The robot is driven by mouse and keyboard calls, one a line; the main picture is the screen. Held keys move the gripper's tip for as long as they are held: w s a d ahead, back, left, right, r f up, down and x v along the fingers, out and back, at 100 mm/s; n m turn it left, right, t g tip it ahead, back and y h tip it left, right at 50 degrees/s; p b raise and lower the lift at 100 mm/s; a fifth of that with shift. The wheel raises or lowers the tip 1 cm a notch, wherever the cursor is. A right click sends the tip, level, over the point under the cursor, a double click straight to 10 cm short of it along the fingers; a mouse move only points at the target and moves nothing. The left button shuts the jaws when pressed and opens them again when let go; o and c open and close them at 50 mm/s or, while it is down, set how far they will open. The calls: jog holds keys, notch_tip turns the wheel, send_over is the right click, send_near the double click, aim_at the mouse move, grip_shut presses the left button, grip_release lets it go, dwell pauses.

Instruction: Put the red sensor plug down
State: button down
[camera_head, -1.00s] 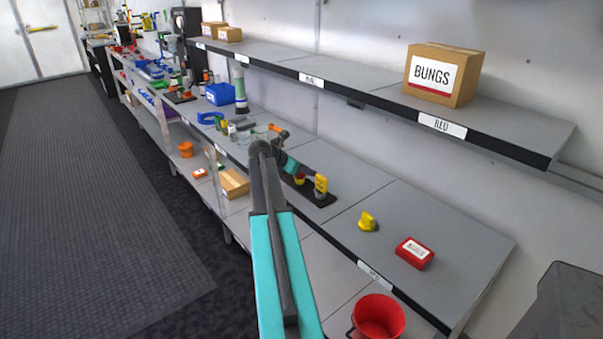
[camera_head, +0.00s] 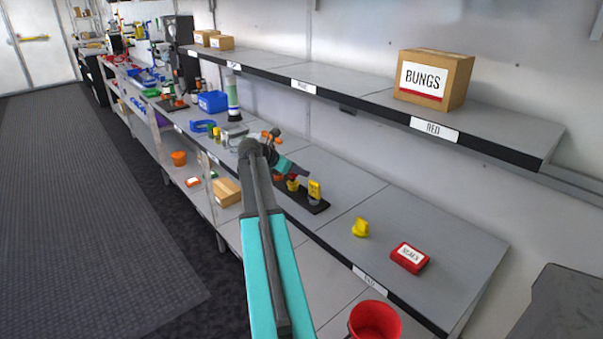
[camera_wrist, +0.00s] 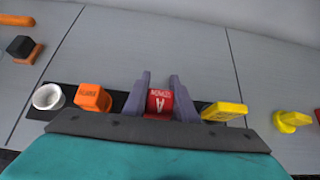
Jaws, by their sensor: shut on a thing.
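The red sensor plug (camera_wrist: 159,102) is between the two grey fingers of my gripper (camera_wrist: 160,88) in the wrist view. My gripper is shut on it, over a black rack (camera_wrist: 120,98). An orange plug (camera_wrist: 92,97) stands on the rack to its left and a yellow plug (camera_wrist: 224,111) to its right. A white round socket (camera_wrist: 48,97) is at the rack's left end. In the head view, my gripper (camera_head: 301,174) is low over the rack (camera_head: 318,207). The plug's lower end is hidden, so I cannot tell whether it touches the rack.
A loose yellow plug (camera_head: 360,228) and a red box (camera_head: 410,257) lie on the shelf to the right, with clear surface around them. The upper shelf (camera_head: 350,95) overhangs at the back and carries a BUNGS box (camera_head: 435,80). A red bucket (camera_head: 374,320) is below.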

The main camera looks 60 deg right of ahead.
jog(key=s+a+r+b, duration=0.1)
jog(key=s+a, duration=0.3)
jog(key=a, duration=1)
jog(key=shift+s+r+b, duration=0.15)
jog(key=shift+r+b, duration=0.05)
jog(key=shift+b, duration=0.1)
jog(key=shift+w, duration=0.2)
dwell(0.4)
